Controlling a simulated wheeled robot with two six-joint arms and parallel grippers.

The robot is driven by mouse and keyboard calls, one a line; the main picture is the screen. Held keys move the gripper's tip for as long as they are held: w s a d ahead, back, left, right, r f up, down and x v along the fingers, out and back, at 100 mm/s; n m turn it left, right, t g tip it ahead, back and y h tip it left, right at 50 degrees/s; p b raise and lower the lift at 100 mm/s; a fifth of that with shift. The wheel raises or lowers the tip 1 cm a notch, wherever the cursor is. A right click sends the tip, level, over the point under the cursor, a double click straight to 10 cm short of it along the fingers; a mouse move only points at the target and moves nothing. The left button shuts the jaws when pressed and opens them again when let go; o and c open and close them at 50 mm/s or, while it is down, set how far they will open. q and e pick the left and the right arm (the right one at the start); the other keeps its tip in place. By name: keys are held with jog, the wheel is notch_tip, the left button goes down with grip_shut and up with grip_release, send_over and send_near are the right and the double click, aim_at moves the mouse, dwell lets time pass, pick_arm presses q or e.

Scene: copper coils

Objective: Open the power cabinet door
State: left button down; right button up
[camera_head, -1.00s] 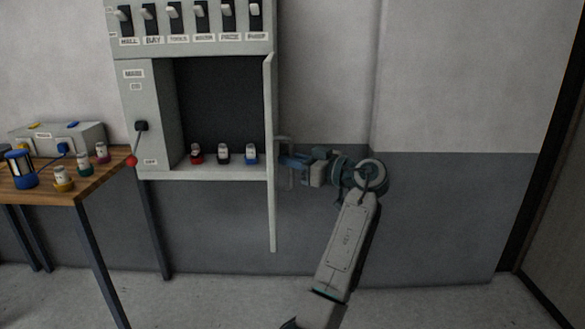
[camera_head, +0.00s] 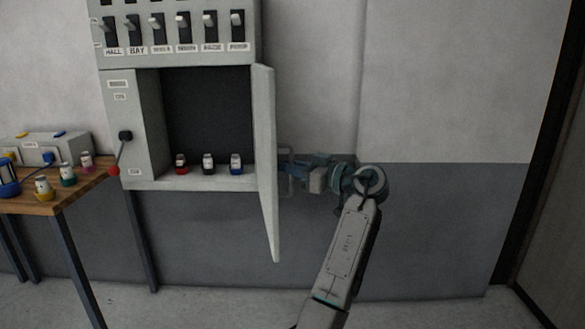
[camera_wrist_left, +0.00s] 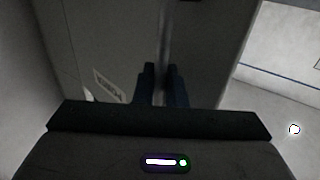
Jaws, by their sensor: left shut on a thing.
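The grey power cabinet (camera_head: 135,150) is on the wall at the left in the head view. Its door (camera_head: 267,165) stands open at the cabinet's right side, sticking out toward me. The inside of the door faces left. My left gripper (camera_head: 290,169) is on the door's right, outer side, shut on the door handle (camera_head: 286,152). In the left wrist view, the two dark fingers (camera_wrist_left: 161,85) close around the vertical handle bar (camera_wrist_left: 164,40) in front of the door panel. The finger contact is dark there. My right gripper is out of view.
A wooden table (camera_head: 60,195) with small items stands left. The wall right of the door is clear.

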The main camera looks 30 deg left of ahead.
pick_arm(q)
jog(key=c, duration=1.6)
grip_release()
jog(key=shift+a, duration=0.15)
jog(key=shift+c, duration=0.2)
